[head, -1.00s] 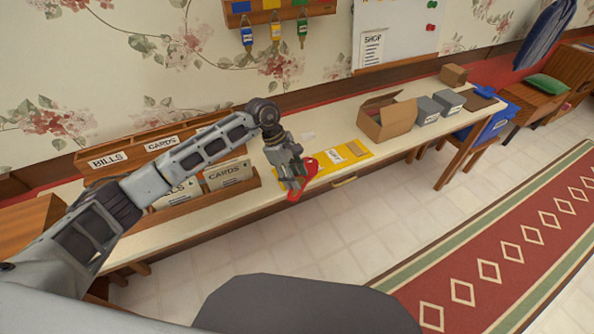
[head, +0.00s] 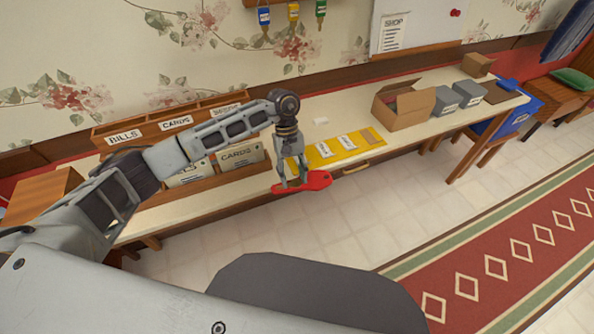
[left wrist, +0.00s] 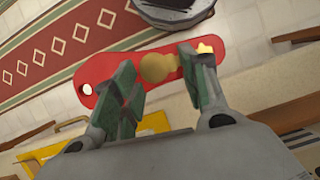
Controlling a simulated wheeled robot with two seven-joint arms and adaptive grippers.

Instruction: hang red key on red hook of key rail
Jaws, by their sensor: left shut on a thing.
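My left gripper (head: 291,187) is shut on the red key (head: 318,182). It holds the key out in front of the long table's front edge, above the floor. In the left wrist view the red key (left wrist: 98,83) is a flat red piece with a hole at one end and gold-coloured parts, lying across the two fingers (left wrist: 160,85). The key rail (head: 252,2) is at the top edge of the head view and mostly cut off. Blue, yellow and green keys hang below it. I cannot make out the red hook. My right gripper is not in view.
The long table (head: 345,103) runs along the wall. It carries a wooden card sorter (head: 187,110), a yellow mat (head: 325,153), an open cardboard box (head: 405,115) and grey boxes (head: 446,100). A whiteboard (head: 420,25) is on the wall.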

